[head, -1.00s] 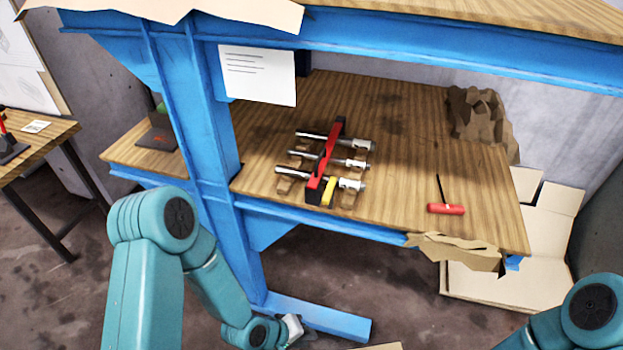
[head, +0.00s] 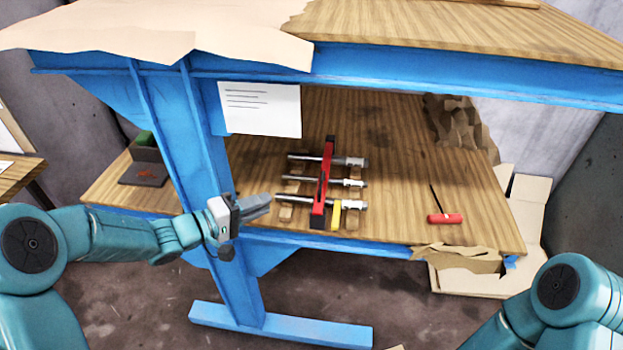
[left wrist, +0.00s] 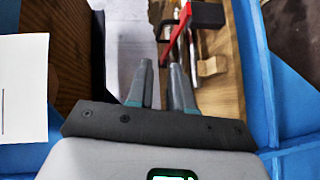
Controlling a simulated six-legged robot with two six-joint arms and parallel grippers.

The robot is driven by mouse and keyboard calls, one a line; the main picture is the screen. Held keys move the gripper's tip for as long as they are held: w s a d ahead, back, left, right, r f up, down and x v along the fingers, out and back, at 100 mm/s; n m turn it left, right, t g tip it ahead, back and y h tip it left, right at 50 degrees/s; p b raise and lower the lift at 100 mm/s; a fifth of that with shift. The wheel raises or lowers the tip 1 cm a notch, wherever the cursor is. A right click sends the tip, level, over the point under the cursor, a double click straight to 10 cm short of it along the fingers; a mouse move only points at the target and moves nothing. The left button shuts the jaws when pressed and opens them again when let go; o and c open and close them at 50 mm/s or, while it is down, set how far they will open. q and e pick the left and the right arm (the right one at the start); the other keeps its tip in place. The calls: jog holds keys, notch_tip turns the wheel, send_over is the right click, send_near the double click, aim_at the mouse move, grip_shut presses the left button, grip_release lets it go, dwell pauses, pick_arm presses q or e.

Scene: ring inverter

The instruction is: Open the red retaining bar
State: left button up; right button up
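The red retaining bar (head: 323,184) lies across several silver rods (head: 345,162) on the wooden lower shelf, over a black strip. A yellow piece (head: 336,214) sits at its near end.
A blue post (head: 203,150) with a paper sheet (head: 260,109) stands close to my left gripper. The upper tabletop (head: 450,35) overhangs the shelf. A red-handled tool (head: 445,218) lies at the right. The shelf between it and the rods is clear.

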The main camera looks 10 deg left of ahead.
pick_arm(q)
jog(key=x, duration=1)
jog(key=p+x, duration=0.1)
jog(key=x, duration=0.5)
jog(key=shift+r, duration=0.25)
jog(key=shift+w, duration=0.1)
grip_shut()
